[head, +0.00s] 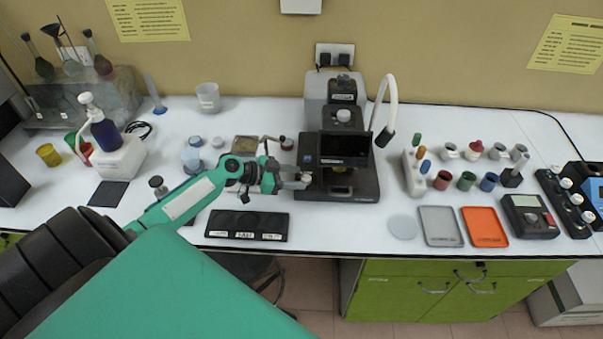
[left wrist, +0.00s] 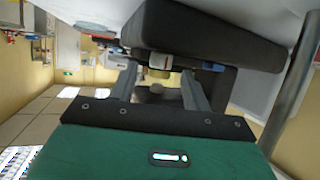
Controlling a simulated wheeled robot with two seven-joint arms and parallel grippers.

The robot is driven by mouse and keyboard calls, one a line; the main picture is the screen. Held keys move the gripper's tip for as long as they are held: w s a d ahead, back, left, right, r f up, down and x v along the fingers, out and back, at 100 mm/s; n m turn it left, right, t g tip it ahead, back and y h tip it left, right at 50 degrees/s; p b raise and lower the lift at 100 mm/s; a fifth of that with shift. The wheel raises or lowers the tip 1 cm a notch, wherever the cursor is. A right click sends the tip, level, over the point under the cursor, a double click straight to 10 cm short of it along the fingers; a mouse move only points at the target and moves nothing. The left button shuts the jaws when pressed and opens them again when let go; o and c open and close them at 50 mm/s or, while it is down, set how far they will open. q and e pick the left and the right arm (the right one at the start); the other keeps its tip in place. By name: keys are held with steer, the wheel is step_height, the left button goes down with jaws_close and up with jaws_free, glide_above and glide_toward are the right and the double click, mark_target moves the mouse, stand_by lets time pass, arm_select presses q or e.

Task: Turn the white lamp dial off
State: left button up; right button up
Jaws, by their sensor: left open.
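A dark instrument (head: 340,185) with a black front panel stands at the back middle of the bench. A white bent-neck lamp (head: 390,95) with a dark head rises at its right side. My left gripper (head: 292,177) reaches in from the left to the instrument's lower left side. In the left wrist view the jaws (left wrist: 157,98) are open, with a small pale round knob (left wrist: 157,88) showing between the fingers. I cannot tell whether the fingers touch it, or for certain that it is the lamp dial. My right gripper is not in view.
A black labelled tray (head: 246,226) lies at the bench's front edge, below my left forearm. Bottles and cups stand left. Right of the instrument are a bottle rack (head: 414,175), coloured cups, a grey tray (head: 440,226) and an orange tray (head: 484,227).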

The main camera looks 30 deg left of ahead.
mark_target(306, 180)
arm_select(q)
steer(key=shift+p+x, duration=0.35)
steer(key=shift+x, duration=1)
steer(key=c, duration=1)
